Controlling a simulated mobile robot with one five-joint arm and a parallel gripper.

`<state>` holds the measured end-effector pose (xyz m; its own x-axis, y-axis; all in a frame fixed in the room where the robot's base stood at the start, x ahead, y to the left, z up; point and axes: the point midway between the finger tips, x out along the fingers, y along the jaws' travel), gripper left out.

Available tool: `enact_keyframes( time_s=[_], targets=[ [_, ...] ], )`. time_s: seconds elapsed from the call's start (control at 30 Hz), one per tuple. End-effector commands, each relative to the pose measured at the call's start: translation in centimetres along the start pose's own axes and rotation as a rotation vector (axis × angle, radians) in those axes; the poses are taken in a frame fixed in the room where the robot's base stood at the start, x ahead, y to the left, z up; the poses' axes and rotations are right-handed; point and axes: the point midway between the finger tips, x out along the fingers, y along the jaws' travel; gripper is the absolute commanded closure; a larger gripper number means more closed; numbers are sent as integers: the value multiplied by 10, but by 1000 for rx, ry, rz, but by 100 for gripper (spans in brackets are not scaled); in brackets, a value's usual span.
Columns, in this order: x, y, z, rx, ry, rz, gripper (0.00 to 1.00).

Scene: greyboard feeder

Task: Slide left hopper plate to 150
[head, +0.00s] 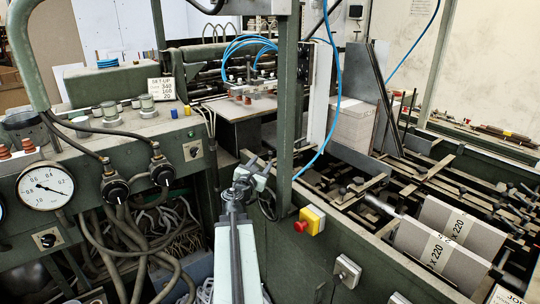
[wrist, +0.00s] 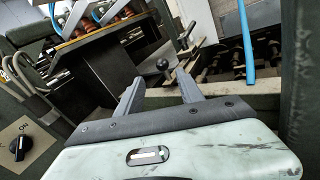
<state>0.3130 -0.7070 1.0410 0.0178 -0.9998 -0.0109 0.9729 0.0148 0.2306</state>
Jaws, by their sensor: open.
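A pale upright plate (head: 321,92) stands at the left of the stack of grey boards (head: 352,124) in the hopper; I take it for the left hopper plate, but cannot be sure. My gripper (head: 258,168) is in the middle of the head view, left of that post, open and empty. In the wrist view my gripper's two fingers (wrist: 160,88) are spread apart. A black ball knob (wrist: 162,65) shows just beyond and between the fingertips, apart from them as far as I can see. No scale reading is legible.
The green post (head: 286,110) rises close to the right of my gripper. A yellow box with a red button (head: 310,220) sits on the machine's side. A gauge console (head: 90,165) is at left. A blue hose (wrist: 248,45) hangs at right. A set-up card (head: 162,90) stands behind.

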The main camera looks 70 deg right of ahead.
Motion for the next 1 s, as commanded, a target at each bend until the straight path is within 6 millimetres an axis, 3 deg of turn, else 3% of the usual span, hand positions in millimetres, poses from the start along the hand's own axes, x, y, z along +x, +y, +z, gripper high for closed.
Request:
enact_keyframes(
  time_s=[0.27, 0.7, 0.97, 1.0],
  targets=[
    [10, -5, 4, -44, -11, 4, 55],
    [80, -5, 5, -40, -11, 2, 55],
    [82, -5, 5, -39, -10, 3, 55],
    [82, -5, 5, -39, -10, 3, 64]
  ],
)
